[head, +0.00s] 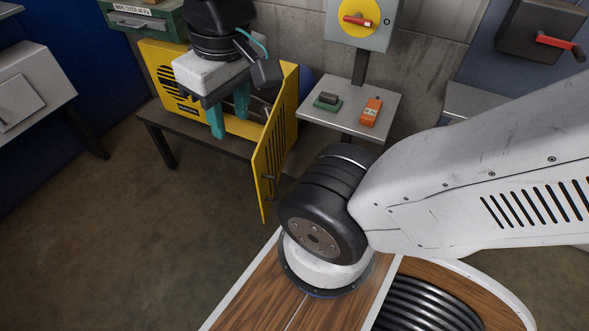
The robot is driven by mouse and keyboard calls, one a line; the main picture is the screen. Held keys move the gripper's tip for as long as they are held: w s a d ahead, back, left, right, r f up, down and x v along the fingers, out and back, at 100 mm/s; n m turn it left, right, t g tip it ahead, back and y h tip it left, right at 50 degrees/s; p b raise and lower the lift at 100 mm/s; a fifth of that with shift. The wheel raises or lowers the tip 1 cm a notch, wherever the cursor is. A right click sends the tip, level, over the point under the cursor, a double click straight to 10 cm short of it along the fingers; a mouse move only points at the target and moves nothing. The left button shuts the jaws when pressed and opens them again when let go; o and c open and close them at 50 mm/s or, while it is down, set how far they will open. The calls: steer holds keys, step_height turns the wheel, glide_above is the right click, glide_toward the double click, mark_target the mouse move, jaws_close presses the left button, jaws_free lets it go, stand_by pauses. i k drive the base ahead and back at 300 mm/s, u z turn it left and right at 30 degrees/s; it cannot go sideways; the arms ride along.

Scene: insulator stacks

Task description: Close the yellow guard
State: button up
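The yellow guard (274,146) is a hinged, slotted panel on the right side of a yellow machine (160,72). It stands swung open, its free edge reaching forward past the bench, with a small dark latch or handle near that edge. My gripper (230,124) points down in front of the machine, to the left of the guard. Its two teal fingers are apart, with nothing seen held between them. The gripper body hides much of the machine's front and part of its opening. I cannot tell the exact depth gap between the fingers and the machine.
The machine stands on a dark bench (160,117). To the right, a small grey table (346,123) holds an orange device (370,111) and a green-based part (327,102). A red-handled switch box (362,22) is behind it. Floor in front of the bench is clear.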

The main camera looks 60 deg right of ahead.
mark_target(268, 160)
steer(key=k, duration=0.55)
steer(key=z, duration=0.7)
steer(key=i, duration=0.5)
steer(key=z, duration=1.35)
steer(key=k, duration=0.95)
steer(key=u, duration=1.65)
